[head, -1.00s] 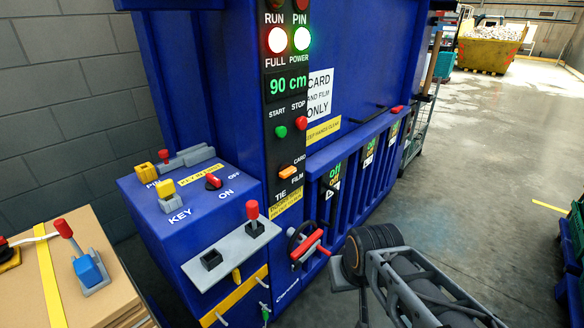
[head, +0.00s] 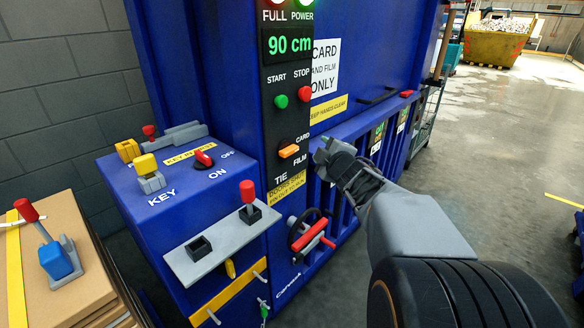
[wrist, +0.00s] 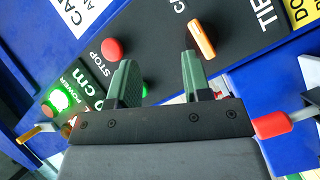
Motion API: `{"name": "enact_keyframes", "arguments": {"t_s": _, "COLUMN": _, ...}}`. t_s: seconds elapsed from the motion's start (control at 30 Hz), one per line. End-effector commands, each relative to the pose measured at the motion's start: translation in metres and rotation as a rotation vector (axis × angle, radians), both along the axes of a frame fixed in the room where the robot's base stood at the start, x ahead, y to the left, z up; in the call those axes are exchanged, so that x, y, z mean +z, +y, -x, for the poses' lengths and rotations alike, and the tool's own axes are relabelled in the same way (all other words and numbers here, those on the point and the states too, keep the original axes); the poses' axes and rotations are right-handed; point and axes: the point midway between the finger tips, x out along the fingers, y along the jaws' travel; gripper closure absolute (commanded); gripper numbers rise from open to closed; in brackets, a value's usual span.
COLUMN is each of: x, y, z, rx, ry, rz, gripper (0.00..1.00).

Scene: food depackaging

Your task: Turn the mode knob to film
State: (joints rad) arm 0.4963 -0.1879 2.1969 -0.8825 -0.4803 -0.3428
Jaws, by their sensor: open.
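The mode knob (head: 289,151) is a small orange bar on the black control panel, with CARD printed above right and FILM below right. Its right end tilts slightly up, towards CARD. In the wrist view the orange knob (wrist: 201,38) lies beyond the right-hand finger. My gripper (head: 325,150) is just right of the knob in the head view, apart from it. In the wrist view its two green fingers (wrist: 157,70) are spread with nothing between them. The fingers partly hide the green start button in the wrist view.
The red stop button (head: 305,94) and green start button (head: 281,101) sit above the knob. Below are a red-handled wheel (head: 313,234) and a red-topped lever (head: 248,193). A key box (head: 150,205) stands left. The floor (head: 500,130) to the right is clear.

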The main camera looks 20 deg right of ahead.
Motion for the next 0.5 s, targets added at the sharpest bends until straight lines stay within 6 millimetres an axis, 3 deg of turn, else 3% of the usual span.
{"name": "enact_keyframes", "arguments": {"t_s": 0.03, "x": -0.014, "y": -0.008, "z": -0.004, "rx": 0.07, "ry": -0.032, "rz": 0.082, "gripper": 0.55}}
{"name": "enact_keyframes", "arguments": {"t_s": 0.2, "x": -0.029, "y": -0.012, "z": -0.002, "rx": 0.318, "ry": -0.115, "rz": 0.292, "gripper": 0.55}}
{"name": "enact_keyframes", "arguments": {"t_s": 0.5, "x": -0.049, "y": -0.012, "z": 0.014, "rx": 0.551, "ry": -0.172, "rz": 0.424, "gripper": 0.55}}
